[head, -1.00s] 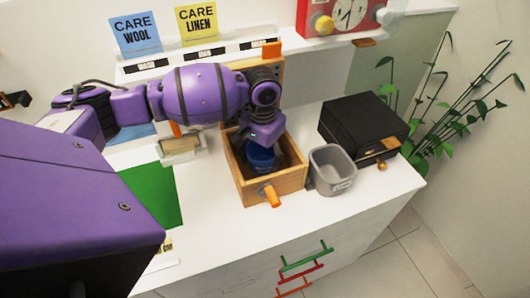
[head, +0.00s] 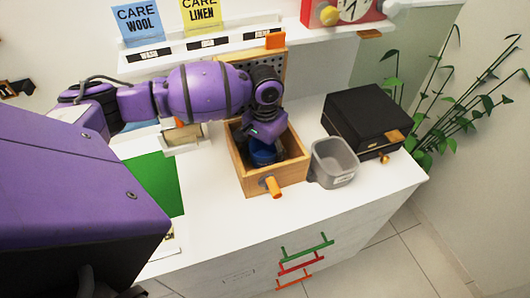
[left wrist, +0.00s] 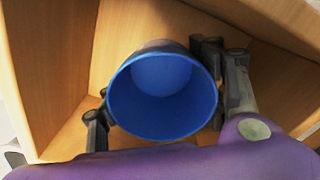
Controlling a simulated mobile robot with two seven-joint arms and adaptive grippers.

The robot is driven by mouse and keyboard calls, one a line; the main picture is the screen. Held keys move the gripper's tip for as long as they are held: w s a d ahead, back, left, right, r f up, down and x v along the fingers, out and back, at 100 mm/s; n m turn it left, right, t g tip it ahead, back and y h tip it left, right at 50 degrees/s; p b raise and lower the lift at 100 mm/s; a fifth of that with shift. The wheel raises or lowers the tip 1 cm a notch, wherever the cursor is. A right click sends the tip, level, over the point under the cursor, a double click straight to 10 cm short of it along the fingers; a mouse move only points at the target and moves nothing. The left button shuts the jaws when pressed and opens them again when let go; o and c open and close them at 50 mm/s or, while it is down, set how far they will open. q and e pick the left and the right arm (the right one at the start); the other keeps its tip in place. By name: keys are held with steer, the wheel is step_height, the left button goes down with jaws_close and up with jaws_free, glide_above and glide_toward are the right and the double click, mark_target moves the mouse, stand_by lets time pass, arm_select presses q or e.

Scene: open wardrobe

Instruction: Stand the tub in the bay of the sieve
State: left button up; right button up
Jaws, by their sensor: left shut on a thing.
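A blue tub (head: 262,156) stands inside an open wooden box (head: 278,183) with an orange handle on its front. My left gripper (head: 264,140) reaches down into the box and is shut on the tub. In the left wrist view the tub (left wrist: 165,112) shows its open, empty inside, with one dark finger on either side of it. The wooden walls surround it there. I cannot tell whether the tub's base touches the box floor. A framed panel with holes (head: 270,62) stands behind the box, partly hidden by my arm; I cannot tell which thing is the sieve. My right gripper is out of view.
A grey bin (head: 335,163) stands close to the right of the box, with a black case (head: 365,120) behind it. A green mat (head: 155,182) lies to the left. Small labels (head: 208,43) line the back ledge. The counter's front strip is clear.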

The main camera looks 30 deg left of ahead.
arm_select(q)
steer(key=shift+f, duration=0.25)
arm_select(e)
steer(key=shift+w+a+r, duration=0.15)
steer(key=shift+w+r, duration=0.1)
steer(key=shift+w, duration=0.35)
arm_select(q)
steer(key=o, duration=1)
steer(key=shift+o, duration=1.3)
steer(key=o, duration=0.4)
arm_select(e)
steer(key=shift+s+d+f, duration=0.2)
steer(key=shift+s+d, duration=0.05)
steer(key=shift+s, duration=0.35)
